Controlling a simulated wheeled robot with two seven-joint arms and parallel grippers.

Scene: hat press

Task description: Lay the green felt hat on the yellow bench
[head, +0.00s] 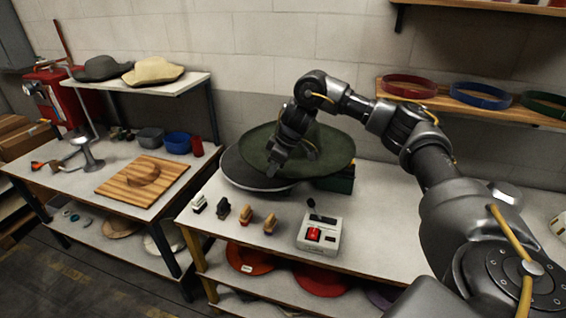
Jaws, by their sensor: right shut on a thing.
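The green felt hat (335,160) is a wide, dark green disc-like shape, tilted, over the back left of the bench with yellow legs (385,220). My right gripper (292,163) reaches over it from the right and is shut on its left part. The hat overlaps a dark round piece with a pale rim (240,172) behind and below it; I cannot tell whether they touch. The hat's underside is hidden. My left gripper is not in view.
A control box with a red button (314,235) and several small blocks (246,213) stand along the bench front. A dark green box (341,182) sits partly under the hat. The bench top right of the control box is clear. A second table (75,185) stands left.

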